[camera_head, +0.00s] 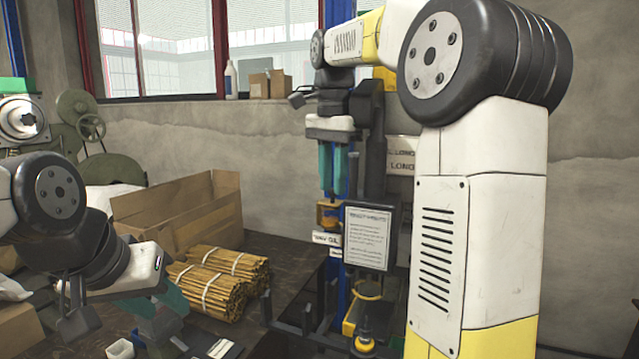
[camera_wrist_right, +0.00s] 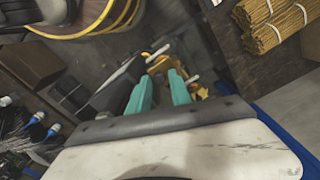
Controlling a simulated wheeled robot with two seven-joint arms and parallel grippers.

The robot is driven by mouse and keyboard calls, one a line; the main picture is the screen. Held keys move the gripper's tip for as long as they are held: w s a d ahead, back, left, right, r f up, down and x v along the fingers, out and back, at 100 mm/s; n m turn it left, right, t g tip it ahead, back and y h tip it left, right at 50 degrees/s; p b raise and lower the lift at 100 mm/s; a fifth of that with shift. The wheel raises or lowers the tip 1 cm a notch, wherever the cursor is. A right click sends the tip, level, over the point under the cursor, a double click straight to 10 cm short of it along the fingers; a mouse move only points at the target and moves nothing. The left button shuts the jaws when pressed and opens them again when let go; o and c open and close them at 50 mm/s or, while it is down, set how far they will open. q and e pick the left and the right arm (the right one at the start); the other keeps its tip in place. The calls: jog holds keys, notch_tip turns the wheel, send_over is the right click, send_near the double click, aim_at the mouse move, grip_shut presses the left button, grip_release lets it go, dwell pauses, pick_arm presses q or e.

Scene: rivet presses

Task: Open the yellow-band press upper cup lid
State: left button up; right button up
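My right gripper (camera_head: 333,190) points down in front of a dark press with a blue post. Its two teal fingers are apart, with nothing visible between them; they also show in the right wrist view (camera_wrist_right: 161,80). An orange-yellow cup-like part (camera_head: 328,214) of the press is just below the fingertips. Yellow parts (camera_wrist_right: 160,62) show beyond the fingers in the wrist view. A lower yellow band (camera_head: 367,290) is behind and below the sign. I cannot make out the lid or its position. My left gripper (camera_head: 165,318) is low at left; its finger gap is unclear.
Bundled sticks (camera_head: 212,284) lie on the dark bench, with a cardboard box (camera_head: 180,210) behind them. A printed sign (camera_head: 367,238) stands close to the right of the cup-like part. A small white container (camera_head: 120,349) is near my left gripper. My right arm hides the right side.

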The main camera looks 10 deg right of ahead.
jog(key=shift+f, duration=0.45)
grip_shut()
